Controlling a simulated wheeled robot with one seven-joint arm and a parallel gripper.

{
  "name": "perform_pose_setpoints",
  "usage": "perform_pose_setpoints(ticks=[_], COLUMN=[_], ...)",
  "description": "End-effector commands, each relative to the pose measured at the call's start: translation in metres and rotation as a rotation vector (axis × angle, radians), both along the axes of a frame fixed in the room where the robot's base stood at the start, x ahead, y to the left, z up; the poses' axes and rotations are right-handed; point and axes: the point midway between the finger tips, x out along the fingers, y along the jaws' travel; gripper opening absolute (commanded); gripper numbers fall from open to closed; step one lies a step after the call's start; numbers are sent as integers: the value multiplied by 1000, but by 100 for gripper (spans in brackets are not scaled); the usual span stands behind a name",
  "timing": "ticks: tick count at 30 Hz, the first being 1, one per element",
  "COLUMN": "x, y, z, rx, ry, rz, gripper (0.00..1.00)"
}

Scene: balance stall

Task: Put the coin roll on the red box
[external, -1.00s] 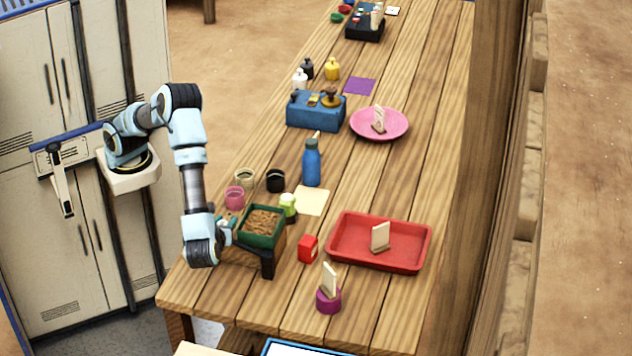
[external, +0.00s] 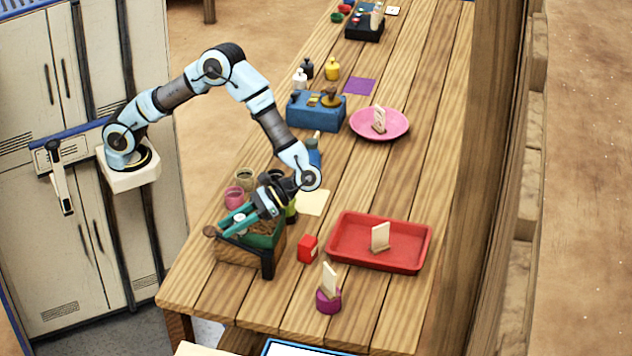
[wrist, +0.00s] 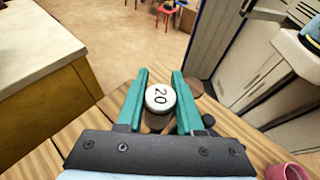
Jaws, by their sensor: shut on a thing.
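In the wrist view, the coin roll (wrist: 160,98) shows its round white end marked 20 between the two teal fingers of my gripper (wrist: 160,88). In the external view, my gripper (external: 232,224) is over the green bin (external: 262,240) at the table's near left end. The coin roll is small and mostly hidden there. The red box (external: 308,249), small with a pale mark on its side, stands on the table to the right of the green bin and apart from my gripper. Its top looks bare.
A red tray (external: 345,252) with an upright card lies to the right of the red box. A purple card holder (external: 328,300) stands in front. A blue bottle (external: 313,150), partly behind my arm, and a pink cup (external: 234,197) stand farther back.

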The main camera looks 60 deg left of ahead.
Motion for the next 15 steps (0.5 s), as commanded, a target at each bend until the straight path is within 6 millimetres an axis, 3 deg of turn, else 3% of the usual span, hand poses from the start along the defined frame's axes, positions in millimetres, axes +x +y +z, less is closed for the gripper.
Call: perform_pose_setpoints(ticks=[3, 9, 15], x=[42, 122, 169], y=[-24, -51, -56], z=[-1, 15, 25], rx=[-3, -5, -3], ry=[-4, -4, -1], rz=[296, 674, 854], gripper=[0, 0, 0])
